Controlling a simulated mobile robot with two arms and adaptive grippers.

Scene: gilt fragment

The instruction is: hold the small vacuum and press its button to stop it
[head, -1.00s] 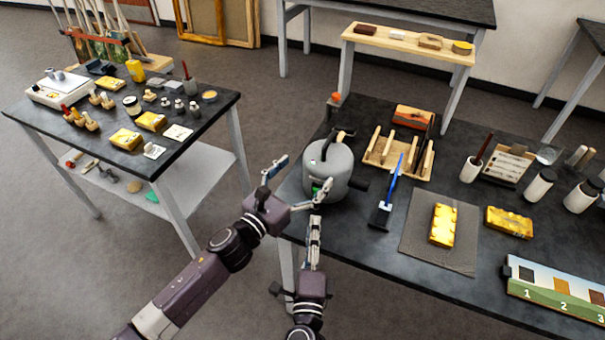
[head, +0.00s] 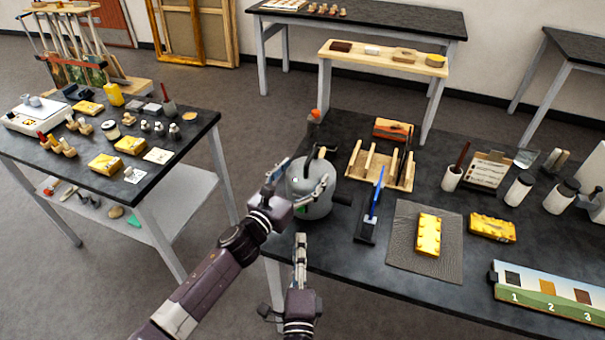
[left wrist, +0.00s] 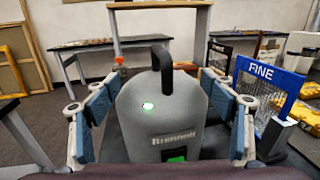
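The small grey vacuum (head: 306,180) stands upright on the near left corner of the dark table, with a black handle on top. In the left wrist view the vacuum (left wrist: 160,122) shows a lit green-white spot (left wrist: 148,106) on its upper body and a green patch (left wrist: 177,156) below the lettering. My left gripper (head: 303,171) is open, with one finger on each side of the vacuum; I cannot tell whether the pads touch it. My right gripper (head: 300,240) is lower, in front of the table edge, apart from the vacuum; its finger opening is not clear.
A yellow block (head: 428,235) lies on a grey mat (head: 450,262). A cluttered side table (head: 188,150) stands at left, with open floor between the tables.

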